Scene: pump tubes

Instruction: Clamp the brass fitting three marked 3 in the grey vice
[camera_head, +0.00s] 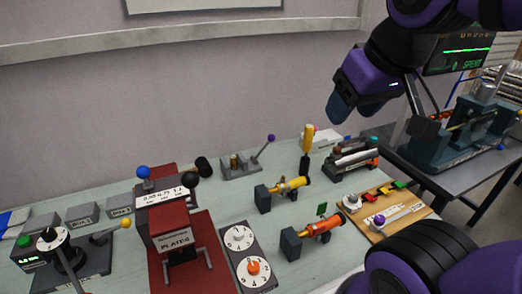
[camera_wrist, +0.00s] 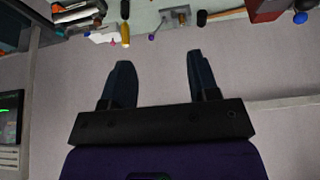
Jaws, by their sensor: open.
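My gripper (camera_head: 341,108) hangs high above the back right of the bench, in front of the wall. In the wrist view my gripper (camera_wrist: 158,75) shows two dark fingers spread apart with nothing between them. A small grey fixture (camera_head: 240,168) with a purple-knobbed lever stands at the back middle of the bench and may be the grey vice. A small brass-coloured piece (camera_head: 234,160) is at this fixture. I cannot read a 3 on any brass fitting, so I cannot tell which one is fitting three.
A red press (camera_head: 172,228) stands at the left middle. Yellow (camera_head: 288,188) and orange (camera_head: 318,229) tube assemblies sit right of it. A wooden board (camera_head: 409,212) holds small parts. A dial panel (camera_head: 246,258) lies in front. A second table (camera_head: 440,178) carries a dark machine (camera_head: 465,122).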

